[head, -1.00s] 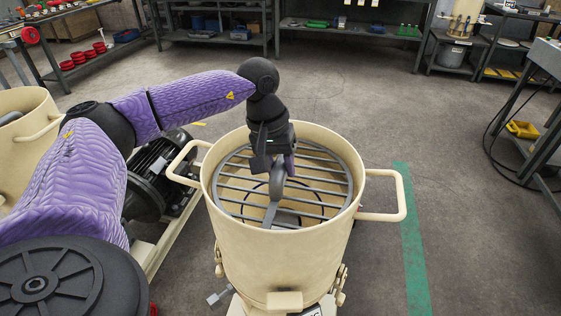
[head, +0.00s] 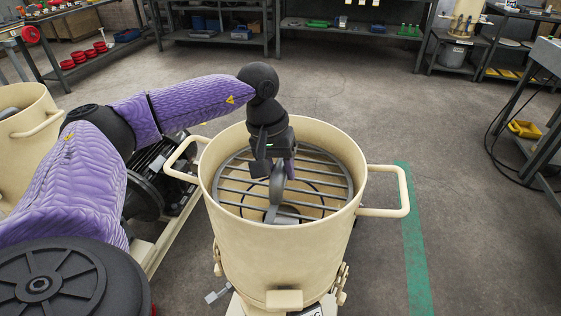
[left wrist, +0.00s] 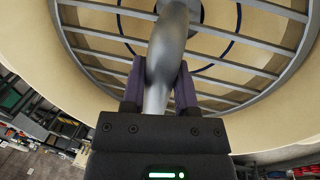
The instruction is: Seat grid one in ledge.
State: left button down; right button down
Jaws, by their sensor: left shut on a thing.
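The grid, a round grey frame of parallel bars (head: 320,180), lies about level inside the cream hopper (head: 280,255), below its rim. It also shows in the left wrist view (left wrist: 275,75), inside the cream wall. My left gripper (head: 282,172) reaches down into the hopper, shut on the grid's thick grey upright handle (left wrist: 172,50). The ledge cannot be made out beneath the grid's edge, so I cannot tell whether the grid touches it. Dark rings show through the bars below. My right gripper is not in view.
The hopper has loop handles at left and right (head: 403,190). A dark motor (head: 150,175) and another cream vessel (head: 25,135) stand to the left. Shelves line the back.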

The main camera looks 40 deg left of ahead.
pick_arm(q)
jog(key=shift+f, duration=0.1)
dwell(0.4)
jog(key=shift+b+x, duration=0.85)
jog(key=shift+x, duration=0.2)
jog(key=shift+s+a+f, duration=0.1)
jog(key=shift+a+f, duration=0.05)
jog(key=shift+a, duration=0.05)
grip_release()
dwell(0.8)
